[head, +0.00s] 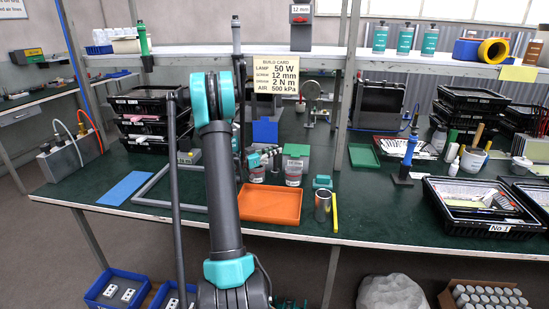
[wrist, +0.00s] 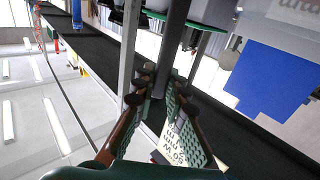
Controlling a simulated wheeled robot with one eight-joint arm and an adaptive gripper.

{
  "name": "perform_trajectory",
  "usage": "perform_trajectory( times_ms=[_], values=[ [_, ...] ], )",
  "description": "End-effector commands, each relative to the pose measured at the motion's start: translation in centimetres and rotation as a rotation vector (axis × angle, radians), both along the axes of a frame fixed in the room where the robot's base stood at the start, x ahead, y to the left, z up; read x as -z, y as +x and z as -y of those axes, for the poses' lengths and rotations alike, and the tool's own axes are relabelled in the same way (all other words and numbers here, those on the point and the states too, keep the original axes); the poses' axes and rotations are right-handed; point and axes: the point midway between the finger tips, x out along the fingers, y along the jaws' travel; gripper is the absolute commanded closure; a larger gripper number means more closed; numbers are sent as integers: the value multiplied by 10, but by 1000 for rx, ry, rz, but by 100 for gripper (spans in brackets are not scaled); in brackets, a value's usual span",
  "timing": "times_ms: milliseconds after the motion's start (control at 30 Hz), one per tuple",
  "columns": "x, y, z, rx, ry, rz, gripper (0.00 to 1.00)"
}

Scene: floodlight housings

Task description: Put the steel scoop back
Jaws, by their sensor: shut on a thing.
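In the wrist view my gripper (wrist: 160,92), with green ribbed pads on its two fingers, is shut on a dark grey bar-like thing (wrist: 173,48). This thing runs from the fingertips toward the top of the picture; I cannot tell for sure whether it is the steel scoop. In the head view my own arm hides most of the gripper and what it holds. A shiny steel cylinder (head: 322,206) stands on the green bench top right of the orange tray (head: 270,221). No clear scoop shape shows elsewhere.
A build card (head: 273,75) hangs from the upper shelf (head: 330,60). Grey-labelled pots (head: 293,173) stand behind the orange tray. Black crates (head: 148,105) are stacked at left and a tray marked No 1 (head: 500,228) lies at right. Bare bench (head: 375,215) shows between.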

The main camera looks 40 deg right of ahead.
Motion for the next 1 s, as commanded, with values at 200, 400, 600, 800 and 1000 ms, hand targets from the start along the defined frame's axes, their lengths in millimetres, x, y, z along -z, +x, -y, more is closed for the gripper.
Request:
perform_trajectory(
  times_ms=[200,400,600,800,1000],
  values=[
    [27,0,0,0,0,0,100],
    [28,0,0,0,0,0,100],
    [30,0,0,0,0,0,84],
    [30,0,0,0,0,0,67],
    [30,0,0,0,0,0,67]
  ],
)
